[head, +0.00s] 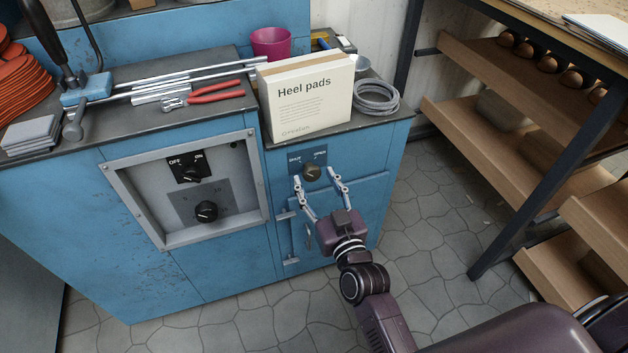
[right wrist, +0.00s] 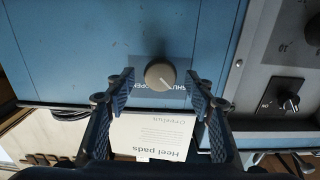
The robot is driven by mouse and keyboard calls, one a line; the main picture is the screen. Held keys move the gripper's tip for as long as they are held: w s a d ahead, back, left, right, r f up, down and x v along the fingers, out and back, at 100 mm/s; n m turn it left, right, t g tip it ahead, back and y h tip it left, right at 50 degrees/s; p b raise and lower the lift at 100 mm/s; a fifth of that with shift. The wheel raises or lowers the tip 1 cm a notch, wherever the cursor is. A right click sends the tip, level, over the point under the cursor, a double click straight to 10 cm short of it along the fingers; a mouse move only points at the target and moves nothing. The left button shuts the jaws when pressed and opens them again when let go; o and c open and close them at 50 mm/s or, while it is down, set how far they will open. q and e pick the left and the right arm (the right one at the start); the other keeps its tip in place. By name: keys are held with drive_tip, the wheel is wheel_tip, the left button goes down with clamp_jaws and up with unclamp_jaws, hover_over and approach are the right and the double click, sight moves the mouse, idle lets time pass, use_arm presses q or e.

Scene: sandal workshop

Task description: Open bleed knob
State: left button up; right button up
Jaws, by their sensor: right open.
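The bleed knob (head: 312,172) is a round brass-brown knob on a blue plate marked SHUT and OPEN, on the front of the blue cabinet. My right gripper (head: 318,180) is open in front of the knob. In the right wrist view its fingertips (right wrist: 160,82) stand on either side of the knob, with gaps between them and it. My left gripper is not in view.
A Heel pads box (head: 310,95) stands on the cabinet top above the knob. Left of the knob is a grey panel (head: 188,235) with an OFF/ON switch (head: 190,174) and a black dial (head: 206,211). A wooden shelf rack (head: 500,100) stands at right.

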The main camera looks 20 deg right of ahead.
drive_tip(key=shift+w, duration=0.7)
drive_tip(key=c, duration=1.1)
drive_tip(key=shift+c, duration=0.2)
